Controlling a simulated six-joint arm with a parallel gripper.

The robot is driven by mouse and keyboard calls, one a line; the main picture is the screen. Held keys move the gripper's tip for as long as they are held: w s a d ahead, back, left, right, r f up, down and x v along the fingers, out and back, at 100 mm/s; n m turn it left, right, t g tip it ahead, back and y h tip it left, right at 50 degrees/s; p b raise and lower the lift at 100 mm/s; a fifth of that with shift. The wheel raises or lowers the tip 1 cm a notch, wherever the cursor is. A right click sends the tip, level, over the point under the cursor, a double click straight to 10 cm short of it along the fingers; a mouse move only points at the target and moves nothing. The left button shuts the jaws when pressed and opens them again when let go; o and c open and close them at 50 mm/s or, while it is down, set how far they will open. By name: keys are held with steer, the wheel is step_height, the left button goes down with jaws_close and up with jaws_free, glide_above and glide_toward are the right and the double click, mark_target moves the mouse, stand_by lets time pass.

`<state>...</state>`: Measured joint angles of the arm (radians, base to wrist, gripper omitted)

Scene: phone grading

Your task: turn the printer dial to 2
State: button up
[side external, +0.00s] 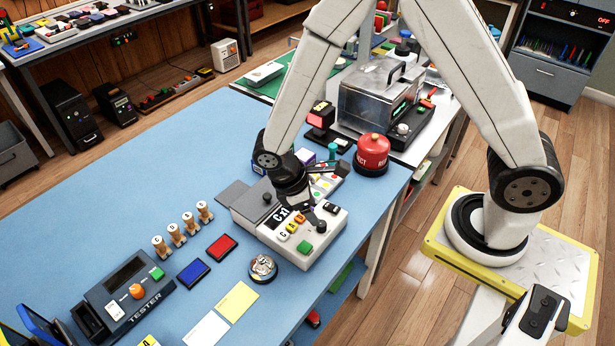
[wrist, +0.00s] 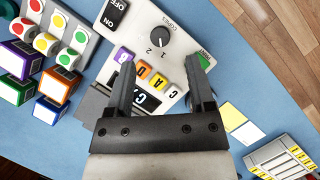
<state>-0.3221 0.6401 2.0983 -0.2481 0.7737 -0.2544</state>
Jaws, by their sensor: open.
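The printer (side external: 262,228) is a pale box on the blue table, with a small black screen and coloured letter keys. Its dial (wrist: 160,39) is a round dark knob in the upper middle of the wrist view, marked 1 and 2 beside it and labelled COPIES. I cannot tell clearly which number its pointer faces. The dial also shows in the side external view (side external: 321,227). My gripper (wrist: 160,64) is open and empty. Its fingers are spread over the printer's keys, with the dial just beyond the tips, apart from them. My wrist hides part of the printer in the side external view.
A black ON/OFF switch (wrist: 116,14) and a green PRINT button (wrist: 203,60) flank the dial. A red canister (side external: 372,155) stands behind the printer.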

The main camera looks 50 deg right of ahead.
mark_target(321, 223)
steer(key=shift+x, duration=2.85)
jaws_close()
